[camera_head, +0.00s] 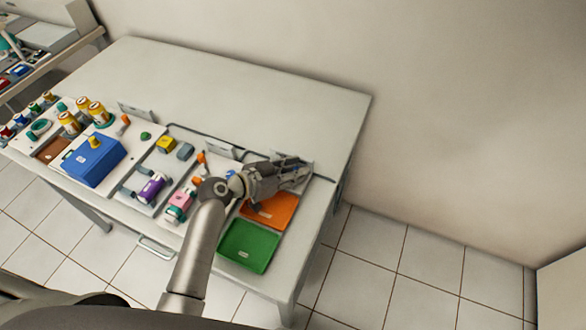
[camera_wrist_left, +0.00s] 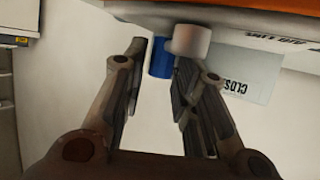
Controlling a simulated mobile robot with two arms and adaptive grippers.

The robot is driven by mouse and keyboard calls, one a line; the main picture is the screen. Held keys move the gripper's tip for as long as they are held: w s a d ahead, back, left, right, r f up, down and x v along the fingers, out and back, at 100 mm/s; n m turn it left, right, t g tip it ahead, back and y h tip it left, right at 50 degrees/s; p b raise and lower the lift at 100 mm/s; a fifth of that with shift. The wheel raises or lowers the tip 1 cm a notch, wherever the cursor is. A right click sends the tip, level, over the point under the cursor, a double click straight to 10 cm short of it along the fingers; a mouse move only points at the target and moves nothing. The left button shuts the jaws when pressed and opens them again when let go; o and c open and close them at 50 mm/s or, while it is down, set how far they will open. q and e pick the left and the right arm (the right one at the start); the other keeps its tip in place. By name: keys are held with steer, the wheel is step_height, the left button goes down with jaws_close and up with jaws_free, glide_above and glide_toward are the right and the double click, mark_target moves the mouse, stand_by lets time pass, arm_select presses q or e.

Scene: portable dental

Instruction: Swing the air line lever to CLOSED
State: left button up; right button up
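The air line lever shows in the left wrist view as a blue piece (camera_wrist_left: 160,58) beside a pale round knob (camera_wrist_left: 188,40). A grey plate (camera_wrist_left: 250,72) behind it carries inverted, partly cut-off "CLOSED" lettering, and an "AIR LINE" label (camera_wrist_left: 290,40) is above. My left gripper (camera_wrist_left: 161,68) is open; the blue piece appears between its fingertips, but contact cannot be told. In the head view my left gripper (camera_head: 300,172) reaches over the right end of the bench and hides most of the lever area. My right gripper is not in view.
An orange tray (camera_head: 270,211) and a green tray (camera_head: 248,246) lie below the gripper. A blue box (camera_head: 94,160), a purple piece (camera_head: 151,187) and a pink piece (camera_head: 179,205) stand to the left. The bench's rear surface (camera_head: 230,85) is clear; a wall is behind.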

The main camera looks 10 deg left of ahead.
arm_select(q)
jaws_close()
steer(key=shift+w+a+n+t+y+p, duration=0.15)
steer(key=shift+n+t+y+p, duration=0.15)
steer(key=shift+n+t+y, duration=0.3)
jaws_free()
steer(key=v, duration=1.2)
steer(key=shift+r, duration=0.1)
steer(key=shift+c, duration=0.3)
